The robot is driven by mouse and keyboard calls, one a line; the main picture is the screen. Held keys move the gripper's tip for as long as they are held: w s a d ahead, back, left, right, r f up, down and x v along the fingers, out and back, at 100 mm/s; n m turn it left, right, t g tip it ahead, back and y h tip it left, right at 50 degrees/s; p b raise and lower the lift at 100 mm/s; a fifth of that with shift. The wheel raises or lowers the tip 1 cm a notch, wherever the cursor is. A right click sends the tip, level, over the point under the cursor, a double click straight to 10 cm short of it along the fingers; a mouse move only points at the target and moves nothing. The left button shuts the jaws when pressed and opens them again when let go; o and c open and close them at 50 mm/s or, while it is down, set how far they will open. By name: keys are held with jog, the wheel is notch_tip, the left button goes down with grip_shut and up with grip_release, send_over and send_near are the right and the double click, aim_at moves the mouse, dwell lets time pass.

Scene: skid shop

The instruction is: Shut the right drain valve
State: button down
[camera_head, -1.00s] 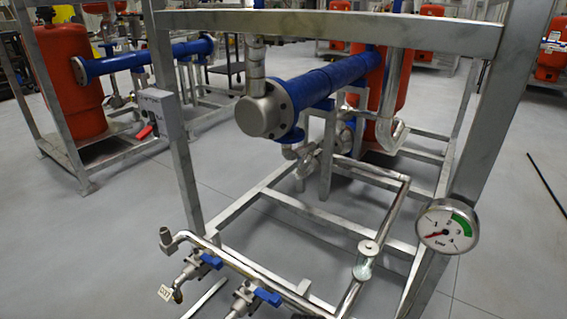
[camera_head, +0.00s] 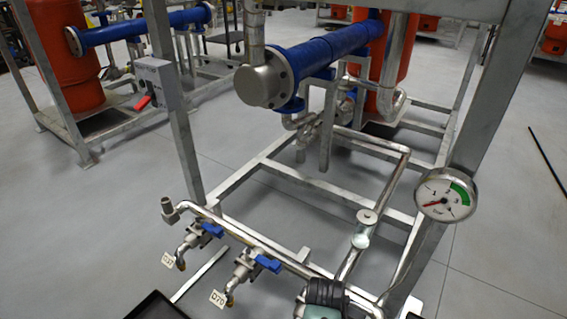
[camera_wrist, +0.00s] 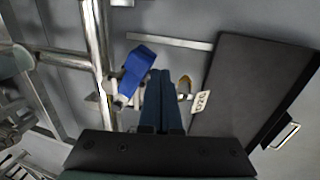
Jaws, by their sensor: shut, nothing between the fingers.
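The right drain valve (camera_head: 245,268) sits on the low front pipe, with a blue lever (camera_head: 268,263) and a tag reading D70 (camera_head: 217,298) at its outlet. In the wrist view the blue lever (camera_wrist: 133,72) lies at a steep angle across the valve body, just left of the fingertips. The tag (camera_wrist: 201,101) shows right of them. My gripper (camera_wrist: 160,76) is shut and empty, its fingers over the valve body and hiding part of it. I cannot tell whether they touch the lever. In the head view only my wrist part shows at the bottom edge.
A second drain valve (camera_head: 198,236) with a blue lever and its own tag (camera_head: 167,260) is to the left. A black tray (camera_head: 157,306) lies on the floor in front. The steel frame post and pressure gauge (camera_head: 445,195) stand to the right.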

jog(key=shift+w+d+b, duration=0.15)
jog(key=shift+w+d, duration=0.05)
jog(key=shift+d, duration=0.35)
jog(key=shift+w+d+b, duration=0.15)
jog(key=shift+w+d, duration=0.05)
jog(key=shift+d, duration=0.3)
jog(key=shift+w+d+f+b, duration=0.1)
jog(key=shift+w+d+b, duration=0.25)
jog(key=shift+d+b, duration=0.2)
jog(key=shift+s+a+p, duration=0.1)
jog(key=shift+s+p, duration=0.05)
jog(key=shift+p, duration=0.25)
